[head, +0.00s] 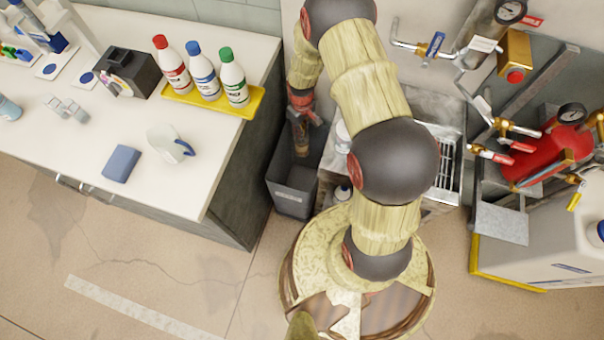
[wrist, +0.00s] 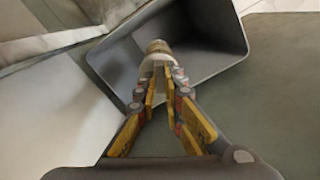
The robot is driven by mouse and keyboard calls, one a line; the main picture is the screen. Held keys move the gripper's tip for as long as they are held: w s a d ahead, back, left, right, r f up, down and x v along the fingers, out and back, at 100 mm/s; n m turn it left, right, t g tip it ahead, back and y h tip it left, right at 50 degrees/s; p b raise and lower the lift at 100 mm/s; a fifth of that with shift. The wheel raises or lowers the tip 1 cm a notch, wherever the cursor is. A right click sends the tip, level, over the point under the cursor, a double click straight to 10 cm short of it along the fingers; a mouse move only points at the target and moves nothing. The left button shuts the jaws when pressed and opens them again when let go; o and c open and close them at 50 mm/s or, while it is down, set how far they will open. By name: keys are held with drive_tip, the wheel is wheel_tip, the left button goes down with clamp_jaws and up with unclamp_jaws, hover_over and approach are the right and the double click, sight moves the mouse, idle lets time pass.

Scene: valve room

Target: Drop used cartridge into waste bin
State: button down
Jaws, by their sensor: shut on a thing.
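My gripper (wrist: 162,82) is shut on the used cartridge (wrist: 157,48), a pale, roughly cylindrical piece with a tan end, seen between and beyond the fingertips in the wrist view. The grey waste bin (wrist: 208,72) lies just beyond, its open mouth around the cartridge in that view. In the head view the waste bin (head: 291,200) stands on the floor between the counter and my base. My gripper (head: 301,134) points down over the bin's opening there. How deep the cartridge reaches is hard to tell, and its detail is unclear in the head view.
The white counter (head: 100,172) stands left of the bin, with a yellow tray (head: 207,103) of three bottles near its edge. Pipes and a red tank (head: 545,155) stand at right.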

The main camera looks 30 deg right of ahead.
drive_tip(key=shift+f+b, duration=1.1)
drive_tip(key=shift+f, duration=0.8)
drive_tip(key=c, duration=1.8)
unclamp_jaws()
drive_tip(key=shift+c, duration=0.2)
drive_tip(key=shift+r, duration=0.1)
wheel_tip(320, 180, up, 12)
drive_tip(key=shift+f, duration=0.1)
